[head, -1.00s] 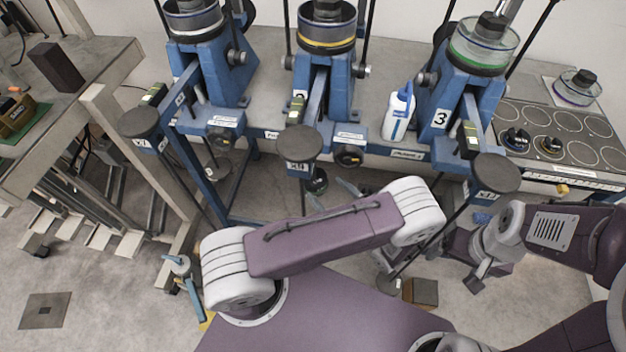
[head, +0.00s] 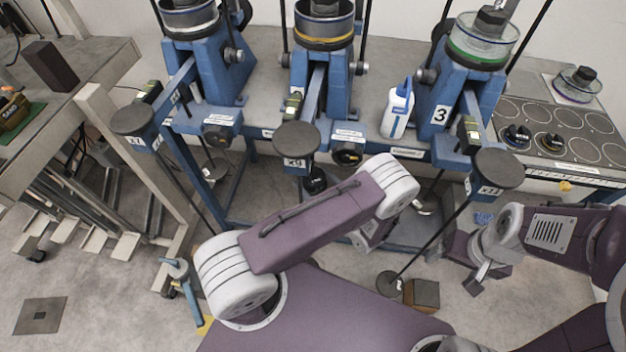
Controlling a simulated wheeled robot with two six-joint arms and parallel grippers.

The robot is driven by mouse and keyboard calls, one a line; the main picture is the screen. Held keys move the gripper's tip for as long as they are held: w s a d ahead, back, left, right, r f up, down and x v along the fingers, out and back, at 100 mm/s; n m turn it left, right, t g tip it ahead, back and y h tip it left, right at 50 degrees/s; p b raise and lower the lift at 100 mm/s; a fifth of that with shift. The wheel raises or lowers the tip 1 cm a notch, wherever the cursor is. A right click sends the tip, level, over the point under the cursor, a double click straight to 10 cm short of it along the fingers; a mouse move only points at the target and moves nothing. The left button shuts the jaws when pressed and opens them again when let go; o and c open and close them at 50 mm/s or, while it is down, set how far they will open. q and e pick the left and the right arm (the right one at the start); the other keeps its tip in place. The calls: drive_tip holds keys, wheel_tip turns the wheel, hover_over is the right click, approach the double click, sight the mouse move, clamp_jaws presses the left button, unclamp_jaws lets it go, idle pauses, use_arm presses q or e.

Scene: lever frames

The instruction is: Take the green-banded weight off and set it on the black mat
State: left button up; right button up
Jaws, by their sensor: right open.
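A green band (head: 474,50) shows low on the clear-sided round stack on top of the blue lever frame marked 3 (head: 440,117). A bluish rim lies above it and a black knob (head: 491,20) tops the stack. A grey-black board with printed circles (head: 574,149) lies on the bench at the right; I cannot tell whether it is the black mat. My right gripper (head: 481,277) is open and empty, low in front of the bench, below and apart from frame 3. My left arm crosses the middle; its gripper is hidden.
Blue lever frames 1 (head: 221,70) and 2 (head: 322,85) stand to the left. A white-blue bottle (head: 397,112) stands between frames 2 and 3. A black-knobbed round weight (head: 577,84) sits at the far right. Dark lever-end discs (head: 497,168) jut out in front.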

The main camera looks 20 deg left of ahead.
sight(320, 188)
use_arm(q)
clamp_jaws()
drive_tip(key=shift+r, duration=0.1)
drive_tip(key=shift+r+p, duration=0.4)
drive_tip(key=shift+f+v, duration=0.15)
drive_tip(key=shift+v, duration=1.05)
drive_tip(key=shift+f+v, duration=0.2)
drive_tip(key=shift+v, duration=1.05)
drive_tip(key=shift+f+v, duration=0.15)
drive_tip(key=shift+v, duration=1.05)
drive_tip(key=shift+d, duration=0.1)
